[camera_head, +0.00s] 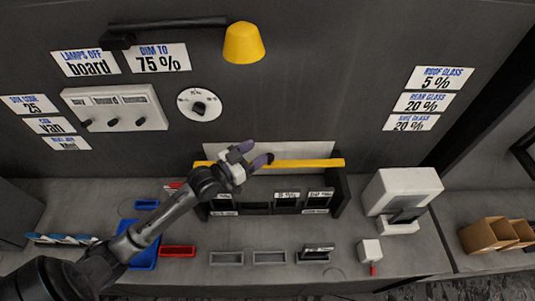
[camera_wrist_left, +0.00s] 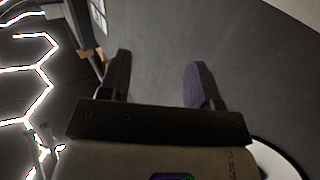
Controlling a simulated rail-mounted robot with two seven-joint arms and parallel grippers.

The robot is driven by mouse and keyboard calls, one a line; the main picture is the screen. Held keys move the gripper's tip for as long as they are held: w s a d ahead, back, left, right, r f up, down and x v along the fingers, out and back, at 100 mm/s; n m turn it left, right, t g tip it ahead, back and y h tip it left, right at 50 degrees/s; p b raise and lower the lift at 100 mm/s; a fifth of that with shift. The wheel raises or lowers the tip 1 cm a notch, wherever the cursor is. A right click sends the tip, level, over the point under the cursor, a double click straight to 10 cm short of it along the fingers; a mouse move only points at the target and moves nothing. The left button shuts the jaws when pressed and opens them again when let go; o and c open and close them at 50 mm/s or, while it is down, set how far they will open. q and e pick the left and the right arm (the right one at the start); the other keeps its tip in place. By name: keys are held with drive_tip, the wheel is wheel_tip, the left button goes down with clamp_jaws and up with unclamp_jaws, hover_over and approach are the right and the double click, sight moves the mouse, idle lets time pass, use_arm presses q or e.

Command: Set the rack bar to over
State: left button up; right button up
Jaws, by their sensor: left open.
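The yellow rack bar (camera_head: 305,163) runs level across the top of the dark rack (camera_head: 340,190) at the back of the bench. A small dark knob (camera_head: 270,158) shows on the bar, left of its middle. My left gripper (camera_head: 257,153) is open, its purple-grey fingertips close beside the knob and in front of the bar in the head view. I cannot tell whether they touch. In the left wrist view the open fingers (camera_wrist_left: 160,82) have only grey surface between them; the bar is not seen there. My right gripper is out of view.
A yellow lamp (camera_head: 243,43) hangs from a wall arm above. A round dial (camera_head: 199,105) and a switch panel (camera_head: 115,107) are on the wall. A white device (camera_head: 402,192) stands right of the rack. Grey trays (camera_head: 270,258) lie in front. My left arm crosses above a blue tray (camera_head: 145,258).

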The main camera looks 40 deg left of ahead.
use_arm(q)
drive_tip(key=w+f, duration=0.2)
drive_tip(key=w+d+f, duration=0.1)
drive_tip(key=w+f, duration=0.2)
drive_tip(key=shift+f, duration=0.35)
drive_tip(key=shift+w+d+f, duration=0.1)
drive_tip(key=shift+w+d, duration=0.05)
drive_tip(key=shift+w, duration=0.45)
drive_tip(key=shift+w+d, duration=0.15)
drive_tip(key=shift+w, duration=0.4)
clamp_jaws()
